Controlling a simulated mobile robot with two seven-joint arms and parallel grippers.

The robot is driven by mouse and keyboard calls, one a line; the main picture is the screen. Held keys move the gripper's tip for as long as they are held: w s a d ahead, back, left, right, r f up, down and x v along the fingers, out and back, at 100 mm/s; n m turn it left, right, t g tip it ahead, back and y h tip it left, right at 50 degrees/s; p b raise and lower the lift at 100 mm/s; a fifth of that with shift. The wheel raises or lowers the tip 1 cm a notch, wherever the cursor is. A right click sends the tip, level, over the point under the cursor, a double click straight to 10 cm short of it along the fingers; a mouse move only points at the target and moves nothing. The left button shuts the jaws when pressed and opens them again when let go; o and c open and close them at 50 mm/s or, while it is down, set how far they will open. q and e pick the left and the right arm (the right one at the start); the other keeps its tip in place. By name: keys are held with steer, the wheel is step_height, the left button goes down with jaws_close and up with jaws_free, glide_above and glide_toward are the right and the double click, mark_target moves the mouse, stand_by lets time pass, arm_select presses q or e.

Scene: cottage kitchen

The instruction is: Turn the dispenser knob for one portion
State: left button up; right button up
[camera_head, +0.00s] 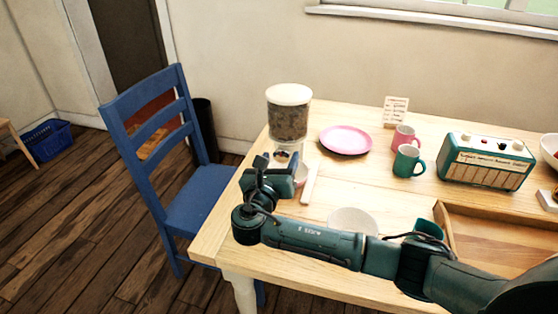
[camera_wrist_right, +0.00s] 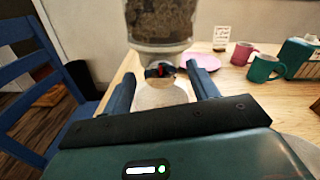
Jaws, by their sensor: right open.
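The dispenser (camera_head: 288,120) stands at the table's left back part, a clear canister of brown pieces with a cream lid; its lower part also shows in the right wrist view (camera_wrist_right: 158,22). Its dark knob with a red mark (camera_wrist_right: 160,71) faces my right gripper, and shows small in the head view (camera_head: 282,155). My right gripper (camera_head: 272,163) is open and empty in front of the knob. In the wrist view its fingers (camera_wrist_right: 163,82) stand either side of the knob, apart from it. A pale bowl (camera_wrist_right: 160,96) sits below the knob. My left gripper is not in view.
A pink plate (camera_head: 345,140), pink mug (camera_head: 405,138), green mug (camera_head: 408,161) and green radio (camera_head: 487,161) stand to the right. A pale bowl (camera_head: 353,220) and wooden tray (camera_head: 490,235) lie near my forearm. A blue chair (camera_head: 165,150) stands left of the table.

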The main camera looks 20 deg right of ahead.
steer(key=shift+w+d, duration=0.15)
steer(key=shift+w, duration=0.1)
steer(key=shift+c, duration=0.6)
steer(key=c, duration=0.9)
steer(key=m+p, duration=0.1)
steer(key=m, duration=0.2)
steer(key=shift+s, duration=0.1)
steer(key=shift+f+m, duration=0.1)
steer(key=shift+m, duration=1.8)
